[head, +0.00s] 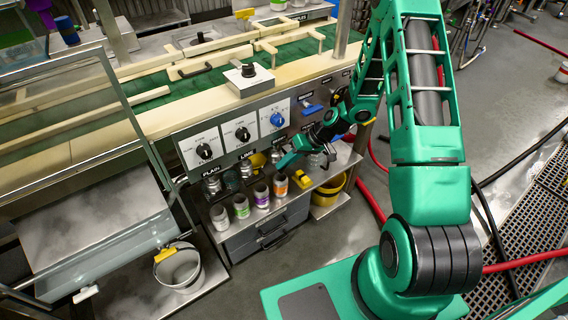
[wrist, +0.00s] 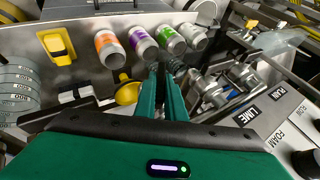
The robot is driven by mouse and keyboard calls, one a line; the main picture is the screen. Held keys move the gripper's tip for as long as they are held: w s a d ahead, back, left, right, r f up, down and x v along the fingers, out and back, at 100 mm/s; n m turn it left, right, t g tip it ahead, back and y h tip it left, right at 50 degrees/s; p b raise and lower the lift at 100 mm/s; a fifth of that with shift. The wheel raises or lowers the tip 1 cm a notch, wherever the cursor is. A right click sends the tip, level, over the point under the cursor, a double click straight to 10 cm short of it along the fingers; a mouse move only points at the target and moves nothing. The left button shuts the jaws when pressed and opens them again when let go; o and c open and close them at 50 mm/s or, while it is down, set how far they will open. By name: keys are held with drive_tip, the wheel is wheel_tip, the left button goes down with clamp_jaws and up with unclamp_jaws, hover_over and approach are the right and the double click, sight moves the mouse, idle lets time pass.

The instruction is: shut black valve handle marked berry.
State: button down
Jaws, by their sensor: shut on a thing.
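My gripper (head: 289,158) reaches under the front panel of the seamer, in the row of valves. In the wrist view, its two green fingers (wrist: 163,92) are close together and point toward the cans. They are closed at the valve row, apparently on the black valve handle, which the fingers mostly hide. I cannot read a berry mark in either view. A yellow valve handle (wrist: 126,92) is just left of the fingers in the wrist view. Metal valves (wrist: 208,90) stand to their right, by the PLAIN and LIME labels.
Several cans with coloured bands, one orange (head: 280,184) and one purple (head: 261,195), stand on the shelf below the valves. A yellow block (head: 301,179) lies beside them. The control panel with black knobs (head: 243,134) and a blue knob (head: 278,119) is above. A yellow bucket (head: 326,194) stands right.

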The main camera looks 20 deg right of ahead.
drive_tip(key=shift+d+f+m+y, duration=0.1)
drive_tip(key=shift+d+m+y, duration=0.15)
drive_tip(key=shift+y, duration=0.85)
drive_tip(key=c, duration=1.8)
unclamp_jaws()
drive_tip(key=shift+a, duration=0.1)
drive_tip(key=v, duration=1)
drive_tip(key=shift+w+d, duration=0.15)
drive_tip(key=shift+d, duration=0.25)
